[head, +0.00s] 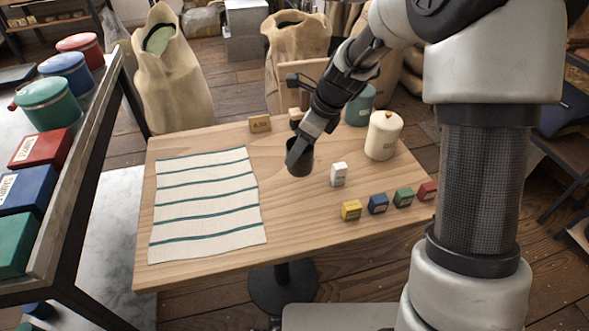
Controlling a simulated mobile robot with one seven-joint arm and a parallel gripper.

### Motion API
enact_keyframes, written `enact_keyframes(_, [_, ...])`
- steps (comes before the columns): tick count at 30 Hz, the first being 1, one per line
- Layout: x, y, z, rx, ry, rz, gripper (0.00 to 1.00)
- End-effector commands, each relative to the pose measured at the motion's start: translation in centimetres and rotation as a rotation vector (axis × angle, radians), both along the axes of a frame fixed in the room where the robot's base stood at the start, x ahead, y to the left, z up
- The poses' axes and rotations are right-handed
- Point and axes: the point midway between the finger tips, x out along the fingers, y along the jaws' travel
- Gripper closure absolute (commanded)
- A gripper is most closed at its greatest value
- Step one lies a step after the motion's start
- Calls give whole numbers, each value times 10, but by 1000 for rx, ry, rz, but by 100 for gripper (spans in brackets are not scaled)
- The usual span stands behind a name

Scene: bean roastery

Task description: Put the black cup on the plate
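A dark, nearly black cup (300,161) is near the middle of the wooden table, right of the striped cloth. My gripper (299,149) reaches down from the upper right, and its fingers are at the cup's rim. The fingers hide part of the cup. I cannot tell whether they are closed on it, or whether the cup touches the table. I can make out no plate in this view.
The striped cloth (206,204) lies bare on the table's left. Right of the cup are a white box (338,174), a cream lidded canister (383,138), a teal canister (361,106) and several small coloured blocks (377,204). A shelf with tins (48,100) edges the left.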

Motion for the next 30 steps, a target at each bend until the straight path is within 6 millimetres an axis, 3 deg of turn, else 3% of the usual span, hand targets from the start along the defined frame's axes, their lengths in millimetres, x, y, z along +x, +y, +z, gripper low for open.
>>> enact_keyframes(1, [-1,0,-11,1,3,0,70])
enact_keyframes(8, [0,0,-28,-1,1,3,70])
enact_keyframes(13, [-1,0,-54,0,2,3,70])
enact_keyframes(25, [0,0,-59,-1,-1,5,70])
enact_keyframes(26, [0,0,-59,-1,-1,5,42])
enact_keyframes(28, [0,0,-59,-1,-1,5,30])
enact_keyframes(30, [0,0,-59,-1,-1,5,27])
